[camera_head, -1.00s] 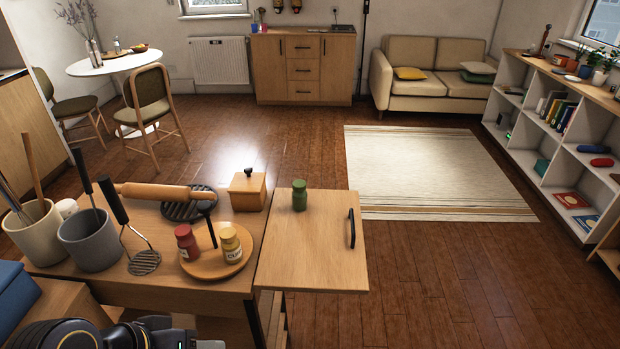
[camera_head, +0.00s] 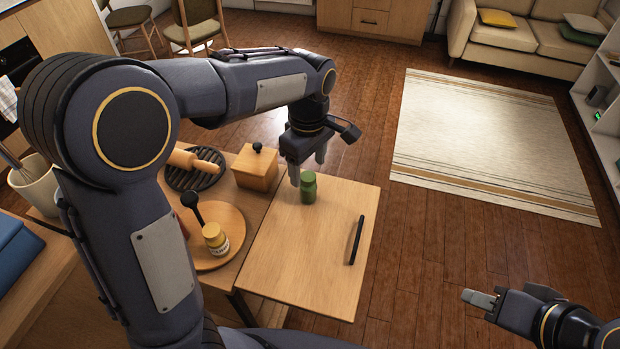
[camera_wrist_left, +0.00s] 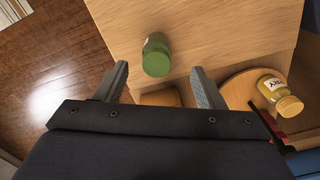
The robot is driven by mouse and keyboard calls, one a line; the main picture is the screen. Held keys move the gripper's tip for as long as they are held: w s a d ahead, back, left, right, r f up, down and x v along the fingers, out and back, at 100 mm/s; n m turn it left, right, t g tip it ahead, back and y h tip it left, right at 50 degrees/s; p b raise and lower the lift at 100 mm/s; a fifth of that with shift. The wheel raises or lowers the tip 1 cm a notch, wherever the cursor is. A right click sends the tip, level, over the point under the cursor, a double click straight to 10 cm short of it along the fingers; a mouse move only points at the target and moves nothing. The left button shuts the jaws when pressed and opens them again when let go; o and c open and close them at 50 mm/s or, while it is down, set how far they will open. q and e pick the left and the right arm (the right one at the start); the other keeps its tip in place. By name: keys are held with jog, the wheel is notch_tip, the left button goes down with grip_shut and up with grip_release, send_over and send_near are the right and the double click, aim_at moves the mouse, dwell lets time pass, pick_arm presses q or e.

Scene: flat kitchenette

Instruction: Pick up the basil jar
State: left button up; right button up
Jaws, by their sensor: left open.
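The basil jar is the green jar (camera_head: 308,187), upright on the light wooden board (camera_head: 300,245) near its far left corner. It also shows in the left wrist view (camera_wrist_left: 156,55). My left gripper (camera_head: 308,170) is open beside and above the jar. In the left wrist view the jar appears between the two fingers (camera_wrist_left: 158,85), a little beyond their tips, and I see no contact. My right gripper (camera_head: 480,298) is off to the lower right, away from the table, and its fingers look close together, but I cannot tell whether they are shut.
A yellow jar (camera_head: 215,238) stands on the round wooden tray (camera_head: 232,220), with a red jar mostly hidden by my arm. A lidded wooden box (camera_head: 256,168) stands just left of my left gripper. A black handle (camera_head: 357,240) is on the board's right side.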

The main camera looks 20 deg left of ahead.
aim_at(309, 176)
pick_arm(q)
jog(key=f, duration=0.6)
jog(key=shift+w+f+p, duration=0.2)
jog(key=shift+f+p, duration=0.1)
jog(key=shift+p, duration=0.05)
jog(key=c, duration=1.1)
jog(key=shift+r, duration=0.1)
